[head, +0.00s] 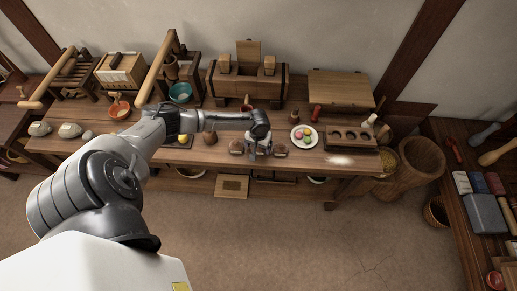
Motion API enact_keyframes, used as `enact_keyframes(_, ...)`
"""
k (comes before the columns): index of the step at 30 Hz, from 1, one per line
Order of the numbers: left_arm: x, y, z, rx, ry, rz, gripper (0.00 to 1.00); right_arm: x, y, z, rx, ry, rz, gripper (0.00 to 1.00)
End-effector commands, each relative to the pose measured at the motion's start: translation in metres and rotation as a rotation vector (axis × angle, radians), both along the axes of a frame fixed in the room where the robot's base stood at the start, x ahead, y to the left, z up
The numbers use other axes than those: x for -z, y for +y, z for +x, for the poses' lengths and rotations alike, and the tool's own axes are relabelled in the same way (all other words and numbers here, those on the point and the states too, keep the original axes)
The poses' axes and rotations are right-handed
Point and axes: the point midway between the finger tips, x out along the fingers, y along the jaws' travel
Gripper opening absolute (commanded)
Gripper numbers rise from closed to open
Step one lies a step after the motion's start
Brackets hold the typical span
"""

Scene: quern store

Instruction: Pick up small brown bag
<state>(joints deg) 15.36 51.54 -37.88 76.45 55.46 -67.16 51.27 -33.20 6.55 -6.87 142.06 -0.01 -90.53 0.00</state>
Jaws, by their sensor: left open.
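My left arm reaches over the wooden bench, and its gripper (259,153) points down, open, near the bench's front edge. My right gripper is not in view.
A white plate (304,144) with colourful round pieces and a wooden tray with round hollows (350,146) lie to the right. A teal bowl (181,99) and wooden presses stand behind. A large wooden mortar (420,160) stands beyond the bench's right end.

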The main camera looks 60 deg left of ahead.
Motion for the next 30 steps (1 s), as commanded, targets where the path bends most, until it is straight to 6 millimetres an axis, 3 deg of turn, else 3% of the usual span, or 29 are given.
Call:
enact_keyframes(11, 0.0068, 0.0002, -0.0002, 0.001, 0.001, 0.001, 0.83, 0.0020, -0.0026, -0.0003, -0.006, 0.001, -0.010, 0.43)
enact_keyframes(20, 0.0066, 0.0003, -0.0001, 0.000, 0.001, 0.001, 0.55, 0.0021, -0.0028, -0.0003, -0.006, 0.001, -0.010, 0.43)
enact_keyframes(30, 0.0028, 0.0006, 0.0001, 0.000, 0.000, 0.001, 0.53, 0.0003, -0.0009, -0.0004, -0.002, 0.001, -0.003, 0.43)
